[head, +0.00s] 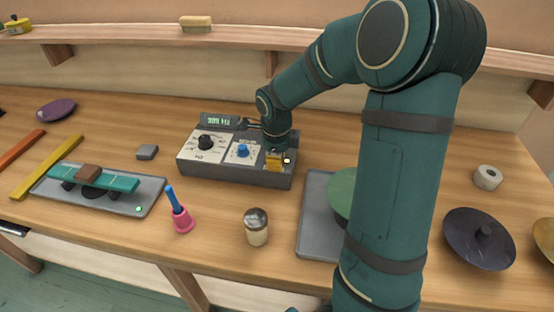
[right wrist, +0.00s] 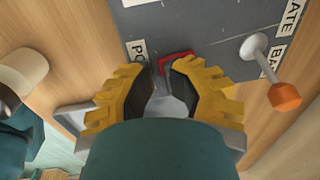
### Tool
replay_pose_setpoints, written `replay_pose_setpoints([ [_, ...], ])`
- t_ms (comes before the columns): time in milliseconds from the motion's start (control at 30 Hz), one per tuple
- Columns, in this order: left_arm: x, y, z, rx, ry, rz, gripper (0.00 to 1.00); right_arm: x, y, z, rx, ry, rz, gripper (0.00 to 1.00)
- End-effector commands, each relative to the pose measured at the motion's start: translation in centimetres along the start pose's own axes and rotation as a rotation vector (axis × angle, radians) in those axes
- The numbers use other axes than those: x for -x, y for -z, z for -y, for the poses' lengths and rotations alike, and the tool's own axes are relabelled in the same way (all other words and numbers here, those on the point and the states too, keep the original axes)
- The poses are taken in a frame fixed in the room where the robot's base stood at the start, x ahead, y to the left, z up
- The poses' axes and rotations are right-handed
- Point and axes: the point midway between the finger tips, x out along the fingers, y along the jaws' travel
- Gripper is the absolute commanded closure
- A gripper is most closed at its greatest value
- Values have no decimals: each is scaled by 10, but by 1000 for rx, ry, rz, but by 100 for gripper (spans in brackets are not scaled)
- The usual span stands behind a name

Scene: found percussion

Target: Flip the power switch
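The power switch is probably the red part (right wrist: 177,63) on the grey panel in the right wrist view, next to a label whose visible letters start with "PO". It sits right at the tips of my right gripper (right wrist: 160,72), which partly covers it. The fingers are yellow with dark inner sides and come close together at the tips; I cannot tell whether they are fully shut or touch the switch. In the head view the right gripper (head: 274,164) points down at the right end of the grey control box (head: 234,175). My left gripper is not in view.
A lever with an orange tip (right wrist: 285,96) stands right of the gripper. The box carries a black knob (head: 206,142), a blue knob (head: 242,151) and a lit green display (head: 219,121). A shaker (head: 256,227) and pink bell (head: 182,220) stand in front. A grey tray (head: 313,215) lies at right.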

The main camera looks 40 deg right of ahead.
Motion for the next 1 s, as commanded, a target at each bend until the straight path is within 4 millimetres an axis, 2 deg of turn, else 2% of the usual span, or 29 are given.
replay_pose_setpoints([
  [33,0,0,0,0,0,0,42,-6,2,-6,3,-22,-13,100],
  [300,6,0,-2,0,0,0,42,-2,2,5,3,-20,-12,100],
  [700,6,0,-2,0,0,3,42,1,1,10,1,-8,-7,100],
  [867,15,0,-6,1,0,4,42,11,5,17,1,-6,-7,100],
  [1000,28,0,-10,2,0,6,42,27,11,25,2,-8,-8,100],
])
